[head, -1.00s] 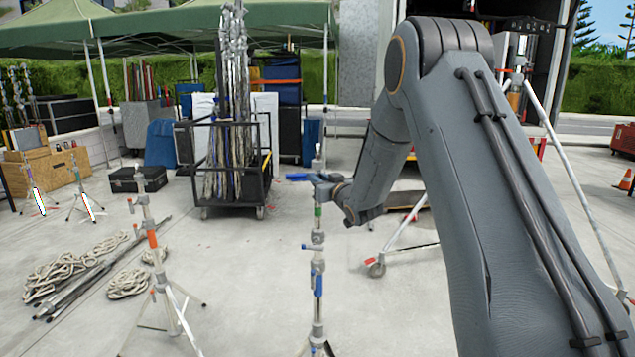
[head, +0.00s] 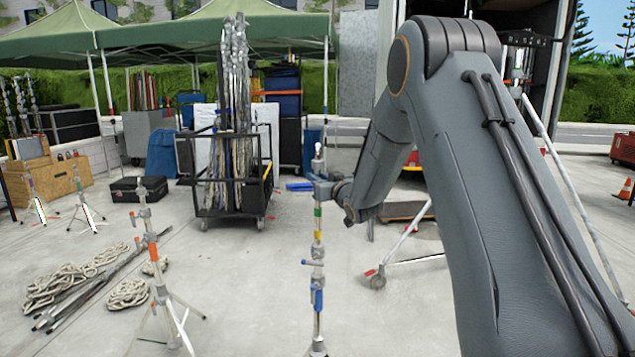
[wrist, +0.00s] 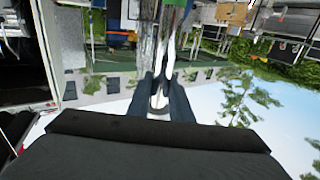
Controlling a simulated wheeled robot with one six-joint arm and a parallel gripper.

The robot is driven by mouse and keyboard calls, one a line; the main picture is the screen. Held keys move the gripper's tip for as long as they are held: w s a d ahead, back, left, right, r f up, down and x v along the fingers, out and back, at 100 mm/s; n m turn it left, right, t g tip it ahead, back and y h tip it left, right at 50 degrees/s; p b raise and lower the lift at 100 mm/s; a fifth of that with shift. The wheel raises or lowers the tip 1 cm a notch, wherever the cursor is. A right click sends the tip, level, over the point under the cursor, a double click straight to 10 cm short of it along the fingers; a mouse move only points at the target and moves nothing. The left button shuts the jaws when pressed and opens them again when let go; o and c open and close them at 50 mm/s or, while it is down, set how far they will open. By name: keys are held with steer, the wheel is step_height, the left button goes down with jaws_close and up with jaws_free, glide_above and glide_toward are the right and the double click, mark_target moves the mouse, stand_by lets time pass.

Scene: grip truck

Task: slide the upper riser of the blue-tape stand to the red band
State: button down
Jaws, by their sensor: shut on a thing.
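The blue-tape stand (head: 317,298) stands upright in the middle of the head view, with blue tape low on its column. Its upper riser (head: 318,224) carries a green band and, just above the collar (head: 317,253), a yellow band. No red band shows on it. My gripper (head: 322,188) is shut on the riser near its top, just above the green band. In the wrist view, which looks upside down, my dark fingers (wrist: 161,92) close around the pale riser, whose grip point is partly hidden.
An orange-taped stand (head: 153,250) stands to the left, with rope coils (head: 70,280) and poles on the ground. A black pole cart (head: 232,205) is behind. Concrete around the blue-tape stand is mostly clear.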

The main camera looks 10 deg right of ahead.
mark_target(321, 167)
steer(key=shift+r+p, duration=0.85)
steer(key=shift+r, duration=1.4)
steer(key=c, duration=1.3)
jaws_free()
steer(key=shift+a+f, duration=0.1)
steer(key=shift+f, duration=0.1)
steer(key=b+v, duration=0.2)
steer(key=v, duration=0.5)
steer(key=shift+s, duration=0.2)
steer(key=s+f+m+g+h, duration=0.1)
steer(key=s+f+g+h, duration=0.2)
steer(key=s+f+g, duration=0.6)
steer(key=s+f+m+g+h, duration=0.2)
steer(key=s+f, duration=0.8)
steer(key=s, duration=0.8)
steer(key=s+f+g, duration=0.1)
steer(key=s, duration=0.4)
steer(key=s+a+f+g, duration=0.1)
steer(key=s+g, duration=0.1)
steer(key=s, duration=0.3)
steer(key=s+f+g, duration=0.1)
steer(key=s+g, duration=0.1)
steer(key=s, duration=0.4)
steer(key=shift+a+f, duration=0.2)
steer(key=shift+f, duration=0.2)
